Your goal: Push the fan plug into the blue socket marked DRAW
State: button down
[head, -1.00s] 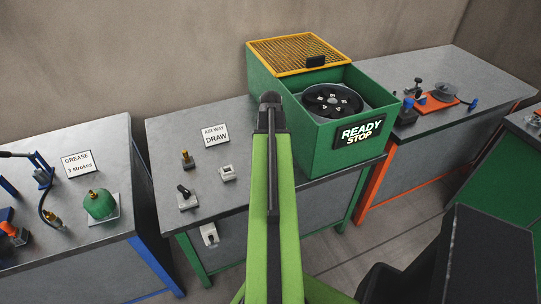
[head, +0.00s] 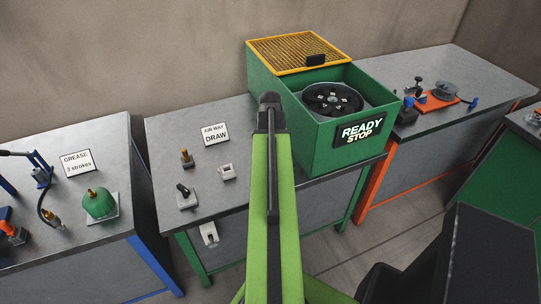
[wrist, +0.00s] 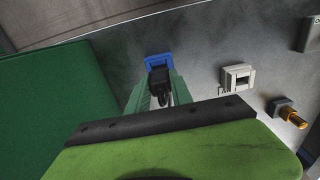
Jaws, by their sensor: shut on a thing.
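The blue socket (wrist: 158,62) shows at the upper middle of the wrist view; any marking on it is not readable. The black plug (wrist: 159,84) is between the pale green fingers of my gripper (wrist: 158,92), which is shut on it. The plug's front end meets the near side of the blue socket in the picture; I cannot tell whether it is inside or just in front. In the head view my arm hides the socket, plug and fingers. The fan (head: 332,99) sits in the open green box (head: 312,140).
A pale socket (wrist: 237,76) stands right of the blue one, with a brass fitting (wrist: 290,114) beyond. The AIR WAY DRAW sign (head: 215,133) and a black-lever switch (head: 186,196) are on the same bench. The green box wall (wrist: 60,95) rises close on the left in the wrist view.

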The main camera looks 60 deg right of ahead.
jog(key=shift+f+b, duration=1.05)
jog(key=shift+f, duration=0.05)
jog(key=c, duration=1.1)
grip_release()
jog(key=shift+o, duration=0.2)
notch_tip(320, 180, up, 17)
jog(key=p, duration=1.7)
jog(key=shift+r, duration=0.2)
